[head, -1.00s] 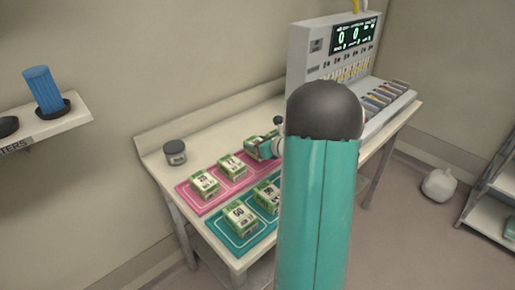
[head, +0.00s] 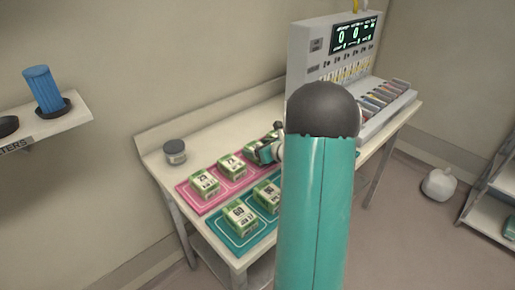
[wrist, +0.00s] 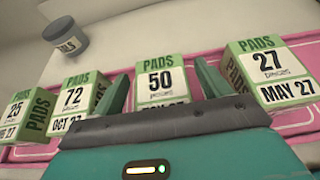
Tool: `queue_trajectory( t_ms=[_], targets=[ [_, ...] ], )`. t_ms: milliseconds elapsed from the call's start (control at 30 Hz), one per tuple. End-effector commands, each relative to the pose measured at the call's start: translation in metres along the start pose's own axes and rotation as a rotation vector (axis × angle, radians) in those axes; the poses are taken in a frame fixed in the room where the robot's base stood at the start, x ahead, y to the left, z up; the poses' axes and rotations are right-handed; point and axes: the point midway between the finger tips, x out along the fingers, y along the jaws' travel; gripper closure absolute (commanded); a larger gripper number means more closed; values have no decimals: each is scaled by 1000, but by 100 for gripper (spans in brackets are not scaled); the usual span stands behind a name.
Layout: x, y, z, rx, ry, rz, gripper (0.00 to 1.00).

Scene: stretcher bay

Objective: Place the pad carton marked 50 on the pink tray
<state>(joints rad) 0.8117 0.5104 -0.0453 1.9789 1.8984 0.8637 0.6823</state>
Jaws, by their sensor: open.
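The pad carton marked 50 (wrist: 160,80) is green and white and stands upright between my open fingers in the wrist view. My gripper (wrist: 163,92) has one finger on each side of it, and its body hides the carton's base. The pink tray (wrist: 128,104) shows behind and beside the carton, in the row with cartons marked 72 (wrist: 74,99), 25 (wrist: 16,112) and 27 (wrist: 268,70). In the head view, my gripper (head: 262,153) is low over the far part of the pink tray (head: 190,198), and my arm hides part of that area.
A teal tray (head: 222,232) with more pad cartons lies in front of the pink one. A grey-lidded jar (head: 175,152) stands at the bench's left end. A console (head: 318,62) with a display stands at the right back. Bare bench top lies behind the trays.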

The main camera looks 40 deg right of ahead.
Motion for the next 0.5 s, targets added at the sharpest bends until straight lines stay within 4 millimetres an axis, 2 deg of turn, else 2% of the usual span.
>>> queue_trajectory(
  t_ms=[167, 500],
  targets=[
    [-24, -1, 1, 0, -1, -3, 24],
    [-96, -1, 0, 0, 0, -3, 24]
  ],
)
